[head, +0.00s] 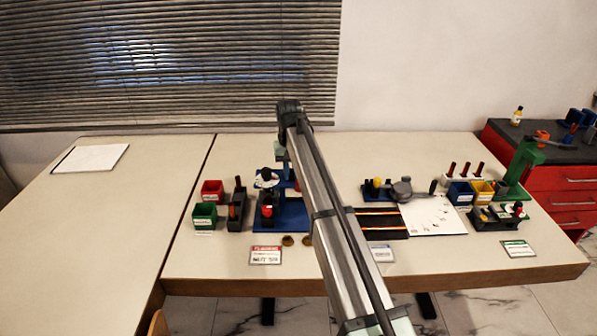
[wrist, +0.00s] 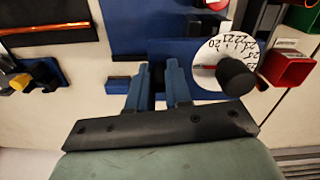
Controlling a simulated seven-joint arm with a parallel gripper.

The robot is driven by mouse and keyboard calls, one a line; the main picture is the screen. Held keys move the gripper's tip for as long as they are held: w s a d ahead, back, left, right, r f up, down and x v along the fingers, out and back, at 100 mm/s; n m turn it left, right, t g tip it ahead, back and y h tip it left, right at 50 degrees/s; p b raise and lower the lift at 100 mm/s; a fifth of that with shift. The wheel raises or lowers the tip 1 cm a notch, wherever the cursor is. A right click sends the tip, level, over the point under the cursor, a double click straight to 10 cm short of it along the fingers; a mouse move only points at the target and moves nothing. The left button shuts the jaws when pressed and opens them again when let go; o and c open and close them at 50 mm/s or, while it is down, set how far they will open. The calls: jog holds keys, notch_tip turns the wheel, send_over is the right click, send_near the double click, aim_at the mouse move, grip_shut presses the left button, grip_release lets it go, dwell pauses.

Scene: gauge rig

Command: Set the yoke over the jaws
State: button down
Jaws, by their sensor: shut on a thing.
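The rig's blue base (head: 293,217) stands on the table left of my arm. It carries a white numbered dial with a black knob; the dial (wrist: 213,64) shows large at the right of the wrist view. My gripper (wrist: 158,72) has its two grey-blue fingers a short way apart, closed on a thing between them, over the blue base. A small blue block (wrist: 118,85) shows just left of the fingers; I cannot tell whether it belongs to the held piece. I cannot make out the yoke or the jaws for sure. In the head view my arm hides the fingertips.
Red (head: 212,190) and green (head: 204,215) bins and a black holder (head: 237,208) stand left of the rig. A red-topped card (head: 265,255) lies in front. A black striped tray (head: 381,222) and a white sheet (head: 432,216) lie to the right. The far left table is mostly clear.

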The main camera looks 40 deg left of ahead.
jog(key=shift+s+a, duration=0.2)
jog(key=shift+a, duration=0.05)
jog(key=c, duration=1.4)
grip_release()
jog(key=o, duration=0.3)
jog(key=shift+o, duration=0.2)
jog(key=shift+d+r, duration=0.1)
notch_tip(320, 180, up, 14)
jog(key=shift+f, duration=0.2)
